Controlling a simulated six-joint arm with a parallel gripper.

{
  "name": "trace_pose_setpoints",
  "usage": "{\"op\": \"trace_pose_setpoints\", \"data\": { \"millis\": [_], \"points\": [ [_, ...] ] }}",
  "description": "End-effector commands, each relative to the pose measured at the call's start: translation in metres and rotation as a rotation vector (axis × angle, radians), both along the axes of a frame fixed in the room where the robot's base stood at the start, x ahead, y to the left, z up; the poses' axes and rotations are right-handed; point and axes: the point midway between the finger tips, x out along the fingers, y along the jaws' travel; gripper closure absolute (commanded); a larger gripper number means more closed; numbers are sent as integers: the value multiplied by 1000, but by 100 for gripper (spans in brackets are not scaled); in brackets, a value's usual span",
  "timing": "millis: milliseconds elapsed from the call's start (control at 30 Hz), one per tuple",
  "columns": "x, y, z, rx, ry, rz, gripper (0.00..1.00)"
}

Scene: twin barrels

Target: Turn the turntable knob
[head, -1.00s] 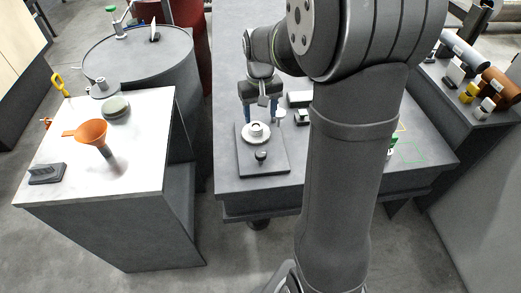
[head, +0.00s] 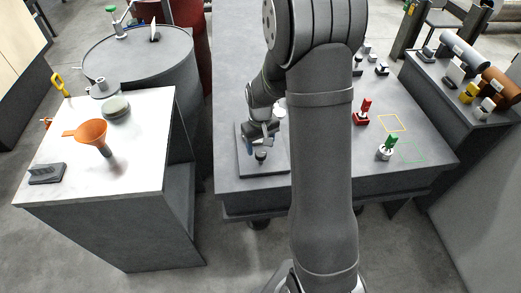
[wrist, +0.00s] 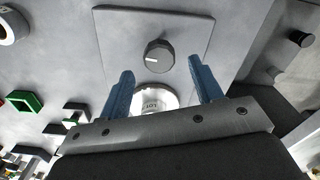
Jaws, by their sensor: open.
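The turntable knob (wrist: 159,56) is a dark round knob with a white pointer line, set on a grey base plate (wrist: 196,25). In the head view the knob (head: 261,155) shows near the front of the plate (head: 273,168). The white turntable disc (wrist: 152,100) with printed marks lies behind the knob, partly hidden by my gripper. My gripper (wrist: 161,68) is open and empty. Its two blue fingers are spread left and right of the knob in the wrist picture, with clear gaps. In the head view my gripper (head: 262,136) is over the plate, close to the knob.
A red block (head: 362,112) and a green-topped piece (head: 386,150) stand on the table to the right, near yellow and green outlines. A white-topped side table (head: 140,150) with an orange funnel (head: 90,131) is at the left. The table around the plate's front looks clear.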

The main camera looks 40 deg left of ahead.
Motion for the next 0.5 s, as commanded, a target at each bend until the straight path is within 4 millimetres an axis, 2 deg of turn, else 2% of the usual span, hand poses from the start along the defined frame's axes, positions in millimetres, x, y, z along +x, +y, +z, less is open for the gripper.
{"op": "trace_pose_setpoints", "data": {
  "millis": [33, 200, 500],
  "points": [
    [0, 0, -9, -2, 2, 0, 41],
    [0, 0, -26, -1, 0, 0, 41],
    [0, 0, -31, 1, 0, 0, 41]
  ]
}}
